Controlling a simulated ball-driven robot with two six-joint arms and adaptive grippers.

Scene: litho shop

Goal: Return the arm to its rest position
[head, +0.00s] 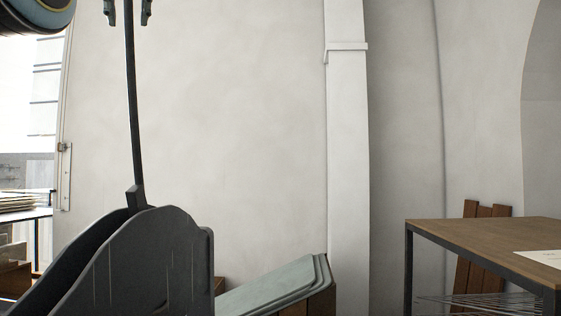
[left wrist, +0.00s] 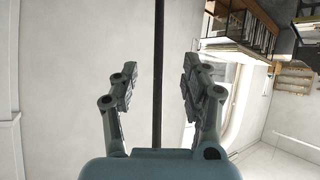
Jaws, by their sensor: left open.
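My left gripper (head: 128,18) is at the top left of the head view, only its fingertips showing. In the left wrist view its two fingers (left wrist: 157,78) stand apart, open. A thin dark upright rod (head: 133,100) runs between the fingers; the left wrist view shows the rod (left wrist: 159,50) with a gap on either side. The rod's lower end meets a dark grey, high-sided holder (head: 150,262) at the lower left. Part of my left arm (head: 38,14) shows in the top left corner. My right gripper is out of view.
A wooden-topped table (head: 480,232) with a dark frame stands at lower right, a paper sheet (head: 540,257) on it. Greenish-grey slabs (head: 275,285) lean beside the holder. Brown boards (head: 478,212) stand behind the table. A pale wall (head: 230,130) with a pilaster (head: 347,150) fills the back.

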